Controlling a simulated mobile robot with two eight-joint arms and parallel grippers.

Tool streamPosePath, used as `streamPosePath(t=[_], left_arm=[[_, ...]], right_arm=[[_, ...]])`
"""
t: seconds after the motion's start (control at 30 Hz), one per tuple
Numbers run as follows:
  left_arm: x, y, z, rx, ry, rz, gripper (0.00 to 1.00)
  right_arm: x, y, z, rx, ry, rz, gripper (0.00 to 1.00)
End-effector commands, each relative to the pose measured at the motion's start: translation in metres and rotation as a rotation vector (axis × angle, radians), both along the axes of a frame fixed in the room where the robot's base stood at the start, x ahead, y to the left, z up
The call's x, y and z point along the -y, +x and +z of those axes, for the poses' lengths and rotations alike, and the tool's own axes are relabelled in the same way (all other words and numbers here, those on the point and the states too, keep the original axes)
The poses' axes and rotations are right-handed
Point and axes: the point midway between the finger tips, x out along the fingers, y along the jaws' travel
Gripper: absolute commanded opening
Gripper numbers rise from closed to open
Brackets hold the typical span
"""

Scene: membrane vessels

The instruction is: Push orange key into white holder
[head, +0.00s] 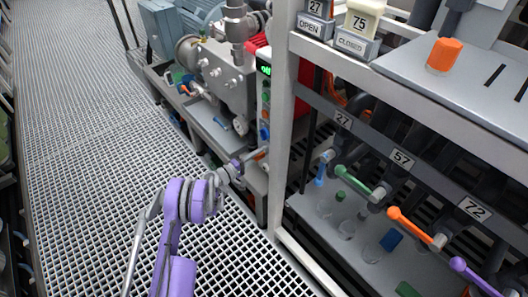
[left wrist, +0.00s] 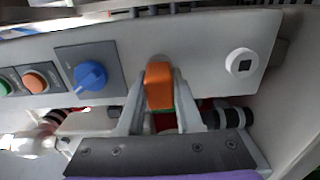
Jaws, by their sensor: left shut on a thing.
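My left gripper (left wrist: 160,104) is shut on an orange key (left wrist: 159,86), with one pale finger on each side of it. The key's far end is close to the light grey panel; I cannot tell whether it touches or is inserted. A round white holder (left wrist: 242,62) with a dark square in its middle is on the panel, to the right of the key. In the head view my left gripper (head: 258,154) reaches the narrow control panel (head: 264,105) beside the white frame post. My right gripper is not in view.
A blue knob (left wrist: 90,75) is left of the key, with an orange button (left wrist: 35,82) and a green button beyond it. A rack with coloured valve handles (head: 408,224) stands at the right, a pump unit (head: 225,75) behind. The grating floor (head: 90,130) is clear.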

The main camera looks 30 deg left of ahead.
Motion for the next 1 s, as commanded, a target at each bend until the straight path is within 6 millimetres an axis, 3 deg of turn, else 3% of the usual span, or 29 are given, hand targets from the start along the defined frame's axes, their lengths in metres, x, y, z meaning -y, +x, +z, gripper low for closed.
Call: streamPosePath(t=[1.0], left_arm=[[-0.012, -0.030, 0.000, 0.000, 0.000, 0.001, 0.00]], right_arm=[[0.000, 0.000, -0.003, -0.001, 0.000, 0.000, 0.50]])
